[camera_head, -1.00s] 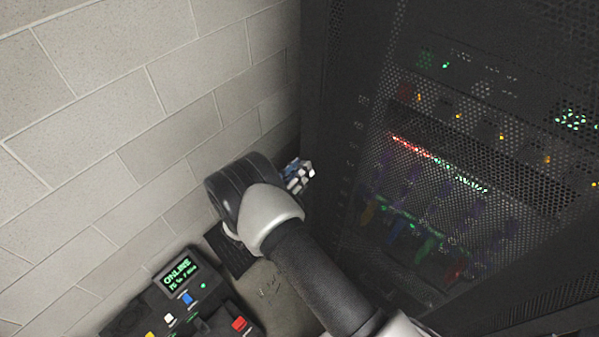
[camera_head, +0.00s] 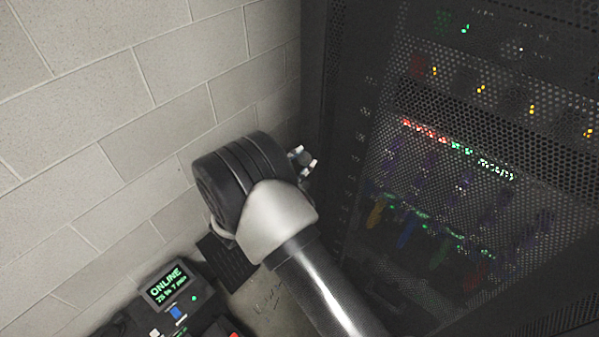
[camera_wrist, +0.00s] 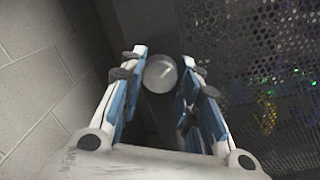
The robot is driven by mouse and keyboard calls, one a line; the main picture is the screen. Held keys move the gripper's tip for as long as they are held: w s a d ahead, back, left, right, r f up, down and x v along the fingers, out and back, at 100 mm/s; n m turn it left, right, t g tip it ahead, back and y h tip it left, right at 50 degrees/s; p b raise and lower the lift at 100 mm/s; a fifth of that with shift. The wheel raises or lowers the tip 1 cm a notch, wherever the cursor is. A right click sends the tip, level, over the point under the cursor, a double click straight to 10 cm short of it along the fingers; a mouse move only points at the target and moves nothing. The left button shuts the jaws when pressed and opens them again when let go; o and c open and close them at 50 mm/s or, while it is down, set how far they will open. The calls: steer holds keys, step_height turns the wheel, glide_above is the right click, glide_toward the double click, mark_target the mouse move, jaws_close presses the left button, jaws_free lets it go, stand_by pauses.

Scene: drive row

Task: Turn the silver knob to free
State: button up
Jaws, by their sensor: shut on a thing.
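The silver knob (camera_wrist: 160,73) shows in the wrist view as a round, pale grey disc between my fingertips. My gripper (camera_wrist: 164,72) is shut on it, with one blue-and-white finger on each side. A small gap seems to show on the right of the knob in the picture. In the head view my gripper (camera_head: 304,159) shows only as small pale fingertips beyond my dark wrist, beside the rack's left edge. The knob is hidden there, and no free marking can be read.
A dark rack with a perforated door (camera_head: 450,170) and coloured lights stands on the right. A pale block wall (camera_head: 90,130) is close on the left. A black console (camera_head: 180,305) with a green "ONLINE" display sits low at the left.

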steer(key=m+b, duration=0.5)
steer(key=b, duration=0.1)
steer(key=shift+f+b, duration=0.2)
steer(key=shift+b, duration=0.15)
steer(key=shift+r+m+b, duration=0.15)
steer(key=shift+m+b, duration=1.05)
steer(key=shift+b, duration=0.05)
steer(key=o, duration=1.1)
steer(key=v, duration=1.2)
steer(key=shift+a, duration=0.1)
steer(key=shift+w, duration=0.1)
